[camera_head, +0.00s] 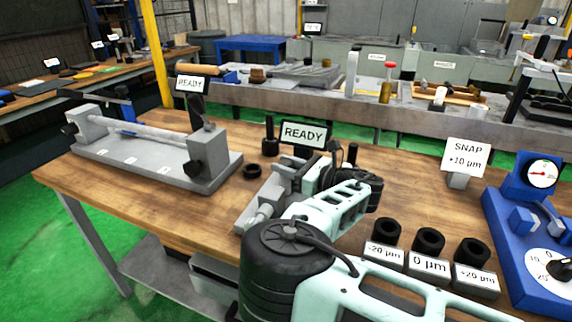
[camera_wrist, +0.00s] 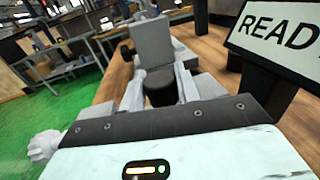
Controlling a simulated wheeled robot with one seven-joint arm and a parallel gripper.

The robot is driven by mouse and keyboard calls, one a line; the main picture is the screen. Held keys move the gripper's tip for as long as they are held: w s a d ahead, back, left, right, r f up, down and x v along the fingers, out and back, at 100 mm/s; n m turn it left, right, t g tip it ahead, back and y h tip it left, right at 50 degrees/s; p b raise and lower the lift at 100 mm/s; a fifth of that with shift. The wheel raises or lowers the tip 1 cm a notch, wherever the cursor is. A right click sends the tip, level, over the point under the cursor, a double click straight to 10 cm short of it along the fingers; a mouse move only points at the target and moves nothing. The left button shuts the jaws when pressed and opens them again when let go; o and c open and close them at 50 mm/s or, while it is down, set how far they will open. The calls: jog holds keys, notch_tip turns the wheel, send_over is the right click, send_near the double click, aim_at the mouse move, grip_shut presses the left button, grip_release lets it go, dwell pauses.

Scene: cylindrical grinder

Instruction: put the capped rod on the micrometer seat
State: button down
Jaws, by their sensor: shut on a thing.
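The grey micrometer fixture (camera_head: 257,200) stands on the wooden bench beside a READY sign (camera_head: 303,134). Its knurled knob (camera_wrist: 42,146) shows at the lower left in the wrist view. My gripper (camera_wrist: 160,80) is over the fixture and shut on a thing. A dark round piece (camera_wrist: 160,90) shows between the fingers and looks like the black cap of the capped rod. The rest of the rod is hidden. A grey upright plate (camera_wrist: 152,42) shows just beyond it. I cannot tell whether the rod touches the seat. In the head view my arm hides part of the fixture.
A long grey fixture (camera_head: 150,165) stands at the left. A black post (camera_head: 270,138) and a black ring (camera_head: 252,171) stand close to the micrometer fixture. Labelled blocks with black rings (camera_head: 430,240) and a blue gauge (camera_head: 530,225) stand at the right.

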jog(key=shift+r, duration=0.1)
jog(key=c, duration=1)
grip_release()
jog(key=shift+c, duration=0.2)
jog(key=p+v, duration=1.1)
jog(key=v, duration=0.1)
jog(key=shift+p, duration=0.3)
